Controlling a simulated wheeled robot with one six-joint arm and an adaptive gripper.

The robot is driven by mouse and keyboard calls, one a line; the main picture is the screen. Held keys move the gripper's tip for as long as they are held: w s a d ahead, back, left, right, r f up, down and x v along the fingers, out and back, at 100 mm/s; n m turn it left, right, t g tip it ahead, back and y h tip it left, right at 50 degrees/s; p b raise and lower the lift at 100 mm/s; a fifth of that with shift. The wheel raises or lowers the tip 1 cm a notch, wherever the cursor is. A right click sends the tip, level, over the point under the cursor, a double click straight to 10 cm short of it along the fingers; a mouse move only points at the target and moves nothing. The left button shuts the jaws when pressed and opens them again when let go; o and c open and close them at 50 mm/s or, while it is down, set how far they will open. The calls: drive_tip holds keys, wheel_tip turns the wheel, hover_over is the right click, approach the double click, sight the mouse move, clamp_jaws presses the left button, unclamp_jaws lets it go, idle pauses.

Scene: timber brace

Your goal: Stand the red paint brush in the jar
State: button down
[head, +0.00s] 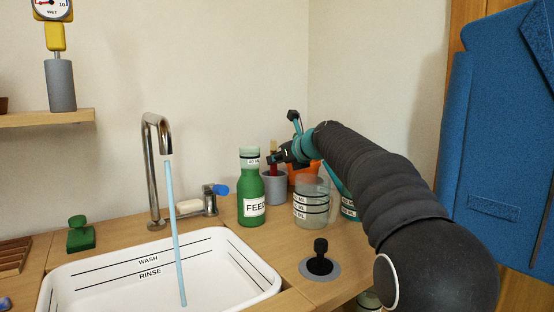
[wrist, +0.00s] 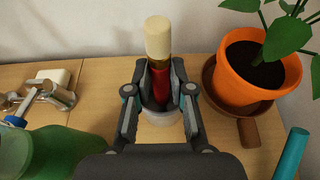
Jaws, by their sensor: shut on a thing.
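The red paint brush (wrist: 160,82) is upright with its cream bristles (wrist: 158,38) on top; it also shows in the head view (head: 273,169). My gripper (wrist: 158,92) is shut on its red handle, a finger on each side. In the head view my gripper (head: 280,158) is just above the grey jar (head: 274,188). The jar shows partly in the wrist view (wrist: 161,118), under the fingers. The handle meets the jar's rim line in the head view; its lower end is hidden, and I cannot tell how deep it reaches.
A green feed bottle (head: 250,190) stands left of the jar, and a clear measuring jug (head: 312,205) in front right. An orange plant pot (wrist: 255,85) stands close on the right. The sink (head: 160,270) with running water is at front left.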

drive_tip(key=c, duration=0.9)
unclamp_jaws()
drive_tip(key=shift+c, duration=0.2)
drive_tip(key=v, duration=1.2)
